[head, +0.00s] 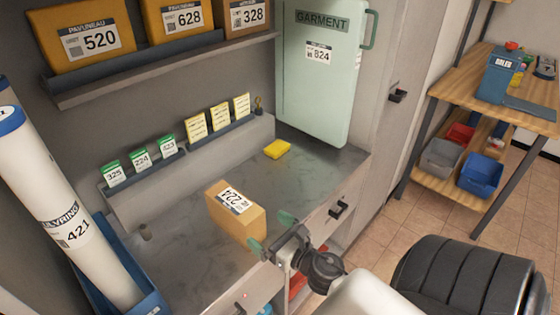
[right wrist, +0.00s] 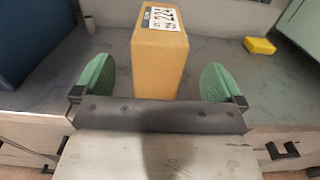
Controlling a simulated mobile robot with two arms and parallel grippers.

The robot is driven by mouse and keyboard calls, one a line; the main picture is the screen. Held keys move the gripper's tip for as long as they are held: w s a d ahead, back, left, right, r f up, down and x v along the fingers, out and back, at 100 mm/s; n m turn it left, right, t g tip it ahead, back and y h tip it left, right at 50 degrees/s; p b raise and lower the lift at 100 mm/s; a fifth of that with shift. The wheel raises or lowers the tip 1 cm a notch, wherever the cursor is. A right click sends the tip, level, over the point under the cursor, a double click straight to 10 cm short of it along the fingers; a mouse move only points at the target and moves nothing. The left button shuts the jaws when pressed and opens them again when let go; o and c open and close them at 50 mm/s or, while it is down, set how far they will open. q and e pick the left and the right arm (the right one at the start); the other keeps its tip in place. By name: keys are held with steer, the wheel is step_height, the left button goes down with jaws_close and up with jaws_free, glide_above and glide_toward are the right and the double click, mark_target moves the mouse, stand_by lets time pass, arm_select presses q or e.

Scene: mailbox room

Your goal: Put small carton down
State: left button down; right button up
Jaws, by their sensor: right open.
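The small carton (head: 236,214) is a tan box with a white label reading 224. It stands on the grey counter (head: 185,250) near its front edge. It also shows in the right wrist view (right wrist: 160,60), between and beyond the fingertips. My right gripper (head: 271,233) has green finger pads and is open, at the counter's front edge beside the carton. In the right wrist view (right wrist: 157,82) there is a gap between each finger and the carton. My left gripper is not in view.
A yellow block (head: 277,149) lies on the counter behind the carton. A tall white tube (head: 60,200) stands in a blue holder at left. A green garment case (head: 322,70) stands at the back. Small numbered cards (head: 140,158) line a ledge.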

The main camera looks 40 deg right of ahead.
steer(key=s+a+f+m+g+h, duration=0.1)
steer(key=s+f+m+g, duration=0.25)
steer(key=f+m, duration=0.55)
steer(key=s+a+f+m+g, duration=0.15)
steer(key=s+f+m, duration=0.35)
steer(key=f, duration=0.8)
steer(key=s+a+f+m+g+h, duration=0.1)
steer(key=s+f+m+g, duration=0.3)
steer(key=f+m, duration=0.45)
steer(key=s+a+f+m+g, duration=0.2)
steer(key=s+f+m+g, duration=0.2)
steer(key=s+f+m, duration=0.2)
steer(key=s+a+f+m+g, duration=0.2)
steer(key=s+f+m+g, duration=0.2)
steer(key=s+f, duration=0.6)
steer(key=s+m, duration=0.2)
steer(key=s, duration=0.3)
steer(key=shift+a+y+b, duration=0.3)
steer(key=shift+y+b, duration=0.1)
